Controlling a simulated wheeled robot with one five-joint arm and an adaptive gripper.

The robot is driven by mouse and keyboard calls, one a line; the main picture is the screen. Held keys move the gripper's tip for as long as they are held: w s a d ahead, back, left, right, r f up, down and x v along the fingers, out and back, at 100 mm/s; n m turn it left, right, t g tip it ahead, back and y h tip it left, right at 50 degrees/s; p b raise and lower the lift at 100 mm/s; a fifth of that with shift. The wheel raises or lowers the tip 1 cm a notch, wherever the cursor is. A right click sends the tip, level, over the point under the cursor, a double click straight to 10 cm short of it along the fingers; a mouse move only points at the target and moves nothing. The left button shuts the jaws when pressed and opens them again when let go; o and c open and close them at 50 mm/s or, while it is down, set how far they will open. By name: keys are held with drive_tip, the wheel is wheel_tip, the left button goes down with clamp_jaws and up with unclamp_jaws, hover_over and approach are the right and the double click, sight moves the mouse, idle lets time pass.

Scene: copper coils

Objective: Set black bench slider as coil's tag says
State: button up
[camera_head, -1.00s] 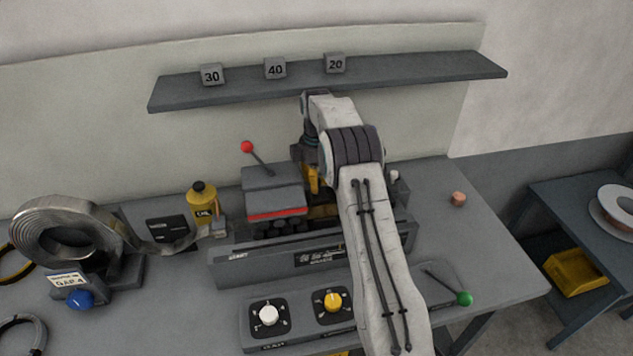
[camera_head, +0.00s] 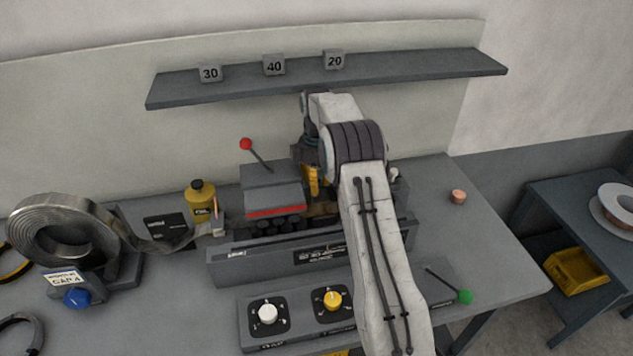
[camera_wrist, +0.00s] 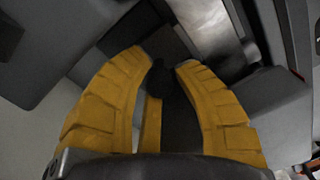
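The metal strip coil (camera_head: 75,225) stands at the left of the bench. Its white tag (camera_head: 62,280) reads "GAP 4" below a smaller line I cannot read. My gripper (camera_head: 312,182) is lowered at the bench machine (camera_head: 272,190), partly behind my arm. In the wrist view, my gripper's yellow fingers (camera_wrist: 169,64) curve inward with tips close together. A black piece (camera_wrist: 180,118) stands between them, possibly the slider; I cannot tell whether it is pinched. The slider and its scale are not clearly visible in the head view.
A red-knobbed lever (camera_head: 246,145) rises from the machine. A panel with a white knob (camera_head: 268,314) and yellow knob (camera_head: 333,299) is in front, a green-ended lever (camera_head: 465,297) at right.

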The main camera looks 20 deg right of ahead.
drive_tip(key=o, duration=0.4)
drive_tip(key=shift+c, duration=0.2)
drive_tip(key=shift+w+r, duration=0.1)
drive_tip(key=shift+r, duration=0.05)
wheel_tip(320, 180, up, 12)
idle(0.4)
idle(0.7)
